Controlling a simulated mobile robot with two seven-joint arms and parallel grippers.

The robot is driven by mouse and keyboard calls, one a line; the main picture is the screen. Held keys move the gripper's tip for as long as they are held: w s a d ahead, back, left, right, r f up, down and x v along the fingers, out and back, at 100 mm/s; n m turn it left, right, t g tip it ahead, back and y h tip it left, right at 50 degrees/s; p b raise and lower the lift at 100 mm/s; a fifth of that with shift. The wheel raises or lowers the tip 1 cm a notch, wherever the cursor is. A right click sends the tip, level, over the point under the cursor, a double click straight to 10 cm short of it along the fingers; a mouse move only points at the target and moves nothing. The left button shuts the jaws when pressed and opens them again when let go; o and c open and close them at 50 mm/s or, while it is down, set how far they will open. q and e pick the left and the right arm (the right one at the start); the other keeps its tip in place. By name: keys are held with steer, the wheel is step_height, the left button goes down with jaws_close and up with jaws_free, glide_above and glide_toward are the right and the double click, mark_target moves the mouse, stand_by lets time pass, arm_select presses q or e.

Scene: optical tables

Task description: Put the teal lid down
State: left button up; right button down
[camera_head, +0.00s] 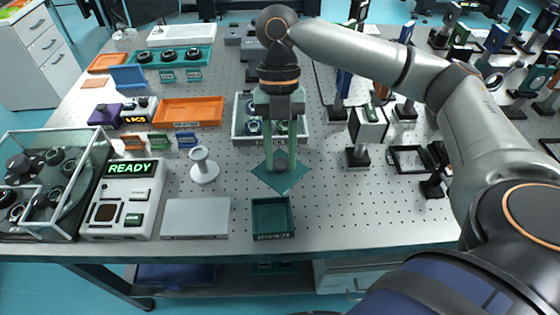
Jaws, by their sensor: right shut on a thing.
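The teal lid (292,180) is a flat square plate with a grey round knob. My right gripper (281,161) is shut on the knob from above. The lid hangs turned cornerwise, in front of the perforated table top. An open teal box (272,228) with a dark inside and a label on its front stands at the table's front edge, just below the lid in the picture. The lid appears apart from the box; its exact height over the table is hard to tell. My left gripper is not in view.
A grey flat plate (196,219) lies left of the box, with a READY device (124,200), a glass-walled case (52,185) and a white spool-like post (204,168) beyond. A grey tray (240,128) is behind the gripper. Table right of the box (345,215) is clear.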

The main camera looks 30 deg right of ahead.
mark_target(280, 152)
steer(key=w+d+f, duration=0.2)
steer(key=w+f, duration=0.1)
steer(key=w+d+f, duration=0.1)
steer(key=f, duration=0.1)
steer(key=shift+w+f+b, duration=0.15)
steer(key=shift+w+b, duration=0.1)
steer(key=shift+b, duration=0.05)
steer(key=shift+w+d+f, duration=0.2)
steer(key=shift+w+f, duration=0.15)
steer(key=shift+f, duration=0.15)
steer(key=shift+w+f, duration=0.1)
steer(key=shift+f, duration=1.55)
steer(key=shift+f, duration=0.2)
steer(key=c, duration=0.5)
jaws_free()
steer(key=shift+c, duration=0.2)
steer(key=shift+r, duration=0.15)
steer(key=v, duration=1.2)
